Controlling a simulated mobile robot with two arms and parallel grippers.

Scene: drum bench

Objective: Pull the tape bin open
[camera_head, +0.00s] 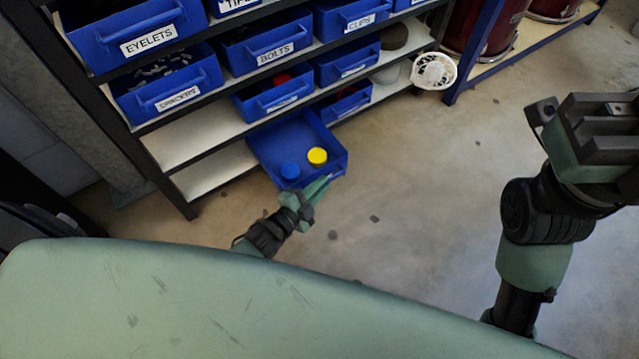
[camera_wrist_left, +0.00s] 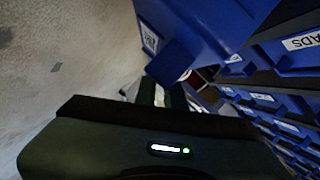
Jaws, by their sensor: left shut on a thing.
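The tape bin is a blue open-top bin (camera_head: 275,140) on the bottom shelf of the rack. It sticks well out past the shelf's front edge. A blue roll (camera_head: 290,170) and a yellow roll (camera_head: 317,156) lie inside it. My left gripper (camera_head: 322,184) is at the bin's front and shut on its handle; the fingers cover most of the handle and any label. In the left wrist view, a blue bin (camera_wrist_left: 195,25) is close ahead of the gripper (camera_wrist_left: 160,92). My right gripper (camera_head: 600,130) is raised at the right, away from the rack; its jaw opening is unclear.
More labelled blue bins, such as EYELETS (camera_head: 135,35) and BOLTS (camera_head: 268,48), fill the shelves above. A white round object (camera_head: 434,71) sits at the rack's right end. Red drums (camera_head: 485,25) stand behind a blue frame. The concrete floor (camera_head: 400,190) before the rack is clear.

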